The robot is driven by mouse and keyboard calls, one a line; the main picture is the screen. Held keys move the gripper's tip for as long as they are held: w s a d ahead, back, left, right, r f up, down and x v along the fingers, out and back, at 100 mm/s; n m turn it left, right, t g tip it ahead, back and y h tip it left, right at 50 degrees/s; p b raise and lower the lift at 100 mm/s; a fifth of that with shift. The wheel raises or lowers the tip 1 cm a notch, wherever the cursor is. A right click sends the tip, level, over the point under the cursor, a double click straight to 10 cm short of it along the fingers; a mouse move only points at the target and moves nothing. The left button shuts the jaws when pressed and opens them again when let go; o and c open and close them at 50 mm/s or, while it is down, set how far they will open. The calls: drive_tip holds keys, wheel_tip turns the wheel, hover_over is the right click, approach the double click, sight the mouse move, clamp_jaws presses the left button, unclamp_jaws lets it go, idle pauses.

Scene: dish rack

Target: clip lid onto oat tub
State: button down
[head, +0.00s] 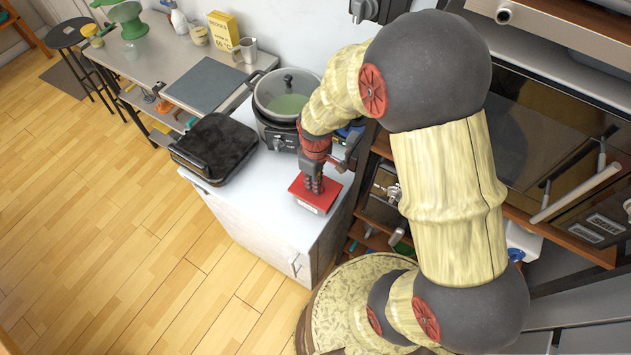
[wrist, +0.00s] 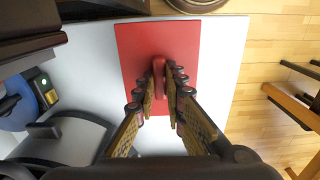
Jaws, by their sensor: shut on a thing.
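A flat red square lid (head: 327,199) is above or on the right front part of the white cabinet top. In the wrist view the lid (wrist: 135,45) has a raised red grip bar (wrist: 158,50) at its middle. My gripper (head: 314,188) points down at the lid, and its fingers (wrist: 160,75) are shut on the bar. A pale strip shows along the lid's front edge in the head view. I cannot tell whether it belongs to the oat tub, and no other part of a tub is clear. Whether the lid touches anything below is hidden.
A pot with greenish contents (head: 287,104) stands on a black cooker behind my gripper. A black closed grill (head: 215,148) sits at the cabinet's left end. The white cabinet top (head: 262,195) is bare between grill and lid. Shelves and an oven stand at right.

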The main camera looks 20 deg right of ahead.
drive_tip(key=shift+f+b, duration=0.35)
drive_tip(key=shift+f, duration=0.2)
idle(0.4)
drive_tip(key=c, duration=1.8)
unclamp_jaws()
drive_tip(key=shift+o, duration=0.6)
drive_tip(key=o, duration=0.4)
drive_tip(key=shift+r+p, duration=2.65)
drive_tip(key=shift+r, duration=0.9)
